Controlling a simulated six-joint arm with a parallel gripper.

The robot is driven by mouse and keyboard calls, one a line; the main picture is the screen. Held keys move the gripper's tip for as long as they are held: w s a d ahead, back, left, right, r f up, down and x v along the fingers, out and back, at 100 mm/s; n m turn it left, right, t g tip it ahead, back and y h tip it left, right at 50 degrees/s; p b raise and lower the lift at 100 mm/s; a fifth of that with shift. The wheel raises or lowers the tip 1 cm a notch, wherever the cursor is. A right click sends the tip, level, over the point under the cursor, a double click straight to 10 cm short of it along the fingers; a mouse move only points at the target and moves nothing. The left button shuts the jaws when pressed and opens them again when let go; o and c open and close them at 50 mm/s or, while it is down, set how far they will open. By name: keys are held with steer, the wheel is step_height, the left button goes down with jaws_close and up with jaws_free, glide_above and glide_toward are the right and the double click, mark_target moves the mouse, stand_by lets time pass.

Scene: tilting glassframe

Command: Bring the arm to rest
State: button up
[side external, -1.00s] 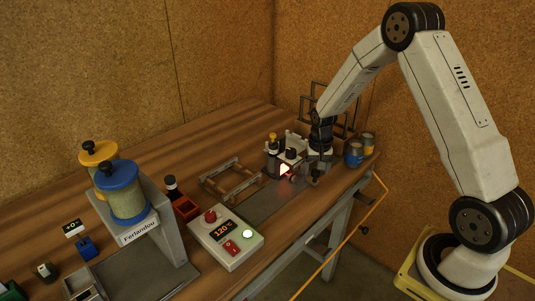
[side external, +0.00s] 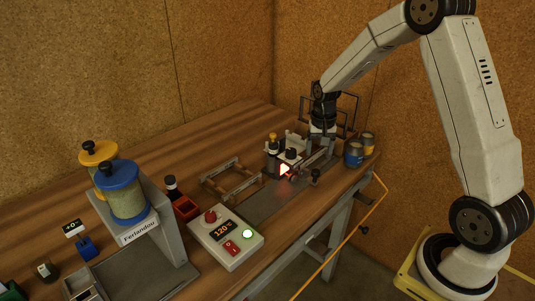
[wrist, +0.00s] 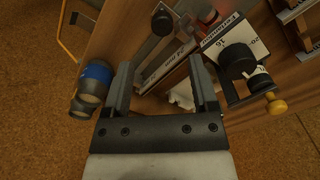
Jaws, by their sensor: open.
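My gripper (wrist: 162,85) is open and empty in the wrist view, with its two dark fingers spread wide above the bench. In the side external view my gripper (side external: 322,130) hangs at the far right part of the bench, over the device with the glowing red-white spot (side external: 285,170). In the wrist view a white box with a black knob (wrist: 238,60) lies just right of the right finger. The fingers appear to hold nothing. How high they are above the bench is hard to tell.
A control box reading 120° (side external: 226,236) with a lit green button sits in front. A wooden frame stand (side external: 232,180) is mid-bench. Two jars on a grey stand (side external: 122,190) are at left.

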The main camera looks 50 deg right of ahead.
steer(key=shift+r, duration=0.2)
steer(key=shift+s+a+r, duration=0.15)
steer(key=shift+a, duration=0.35)
steer(key=s+a+r+n+t, duration=0.2)
steer(key=s+a+n, duration=0.7)
steer(key=s+a, duration=0.4)
steer(key=shift+a+r+t, duration=0.25)
steer(key=shift+a+t, duration=0.05)
steer(key=shift+a, duration=0.95)
